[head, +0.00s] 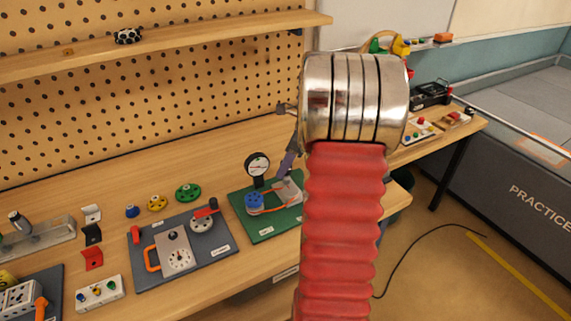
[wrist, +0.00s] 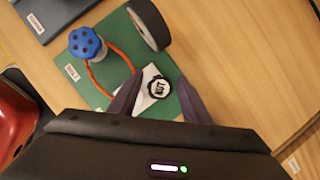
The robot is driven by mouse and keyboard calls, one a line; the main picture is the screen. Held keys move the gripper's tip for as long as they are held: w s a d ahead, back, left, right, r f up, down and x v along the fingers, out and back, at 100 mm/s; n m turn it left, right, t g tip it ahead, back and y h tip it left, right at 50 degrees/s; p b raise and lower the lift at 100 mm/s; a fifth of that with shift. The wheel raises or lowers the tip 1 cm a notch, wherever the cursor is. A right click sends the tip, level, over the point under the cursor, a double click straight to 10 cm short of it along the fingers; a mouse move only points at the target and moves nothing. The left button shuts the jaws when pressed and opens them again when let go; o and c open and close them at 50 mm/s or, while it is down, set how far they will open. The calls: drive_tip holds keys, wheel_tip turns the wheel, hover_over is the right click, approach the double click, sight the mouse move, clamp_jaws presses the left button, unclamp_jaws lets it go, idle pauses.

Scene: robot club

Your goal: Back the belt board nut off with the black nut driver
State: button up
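The belt board is a green board (head: 262,229) on the bench, and it fills the middle of the wrist view (wrist: 108,38). It carries a blue knob (head: 255,201), an orange belt (wrist: 120,52) and a dial gauge (head: 257,166). A round black scalloped piece marked NUT (wrist: 158,86) sits over a pale block on the board; I cannot tell whether it is the nut or the black nut driver's top. My gripper (wrist: 159,79) is open, with a finger on each side of this piece and gaps showing. In the head view, my arm partly hides the gripper and board.
A grey board (head: 142,273) with a dial box and red-handled crank lies left of the green board. Several coloured wheels (head: 188,192) lie behind it. A holder with a dark-topped tool (head: 30,235) stands at far left. Bare bench lies right of the board in the wrist view.

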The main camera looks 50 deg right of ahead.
drive_tip(key=c, duration=1)
drive_tip(key=n+g+y, duration=0.1)
drive_tip(key=n, duration=0.3)
drive_tip(key=shift+n, duration=0.4)
drive_tip(key=n+g+y, duration=0.1)
drive_tip(key=n, duration=0.2)
drive_tip(key=shift+n, duration=0.4)
drive_tip(key=o, duration=0.7)
drive_tip(key=shift+n+g, duration=0.4)
drive_tip(key=shift+c, duration=0.2)
drive_tip(key=o, duration=0.5)
drive_tip(key=shift+c, duration=0.2)
drive_tip(key=shift+o, duration=0.7)
drive_tip(key=shift+o, duration=0.9)
drive_tip(key=shift+r, duration=0.1)
